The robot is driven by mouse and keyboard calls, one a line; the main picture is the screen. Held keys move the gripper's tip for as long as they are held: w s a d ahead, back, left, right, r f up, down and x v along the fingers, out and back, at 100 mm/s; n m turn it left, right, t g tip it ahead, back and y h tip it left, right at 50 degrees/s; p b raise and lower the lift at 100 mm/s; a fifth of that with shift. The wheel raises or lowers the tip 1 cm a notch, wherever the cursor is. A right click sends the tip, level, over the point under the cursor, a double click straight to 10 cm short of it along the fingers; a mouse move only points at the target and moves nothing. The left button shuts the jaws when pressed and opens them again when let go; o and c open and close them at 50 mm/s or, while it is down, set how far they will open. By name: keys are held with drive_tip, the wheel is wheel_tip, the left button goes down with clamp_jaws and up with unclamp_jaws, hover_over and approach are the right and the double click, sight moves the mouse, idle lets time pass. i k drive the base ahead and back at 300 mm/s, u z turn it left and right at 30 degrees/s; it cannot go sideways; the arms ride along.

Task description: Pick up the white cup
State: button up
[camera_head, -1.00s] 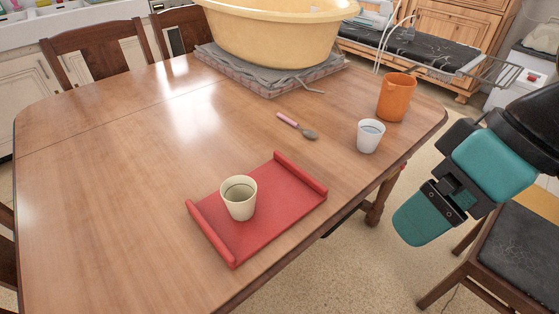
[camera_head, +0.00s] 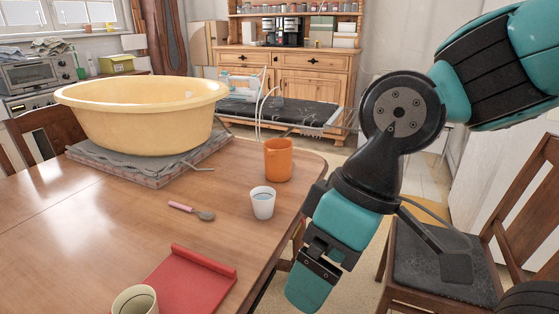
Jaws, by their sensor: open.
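The white cup (camera_head: 263,203) stands upright on the wooden table near its right edge, in front of an orange mug. Its inside looks bluish grey. My gripper (camera_head: 303,296) hangs to the right of the table edge, lower in the picture and to the right of the cup, clear of it and pointing down. It is open and seems empty; the gap between its fingers is hard to see from this side.
The orange mug (camera_head: 279,160) stands just behind the cup. A spoon (camera_head: 192,210) lies to its left. A red tray (camera_head: 190,285) and a cream cup (camera_head: 135,301) are in front. A yellow basin (camera_head: 145,125) sits at the back left. A chair (camera_head: 430,262) stands at the right.

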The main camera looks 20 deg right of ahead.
sight(263, 198)
drive_tip(key=u, duration=0.05)
drive_tip(key=k, duration=0.6)
drive_tip(key=z, duration=0.85)
drive_tip(key=i, duration=1)
drive_tip(key=u, duration=0.05)
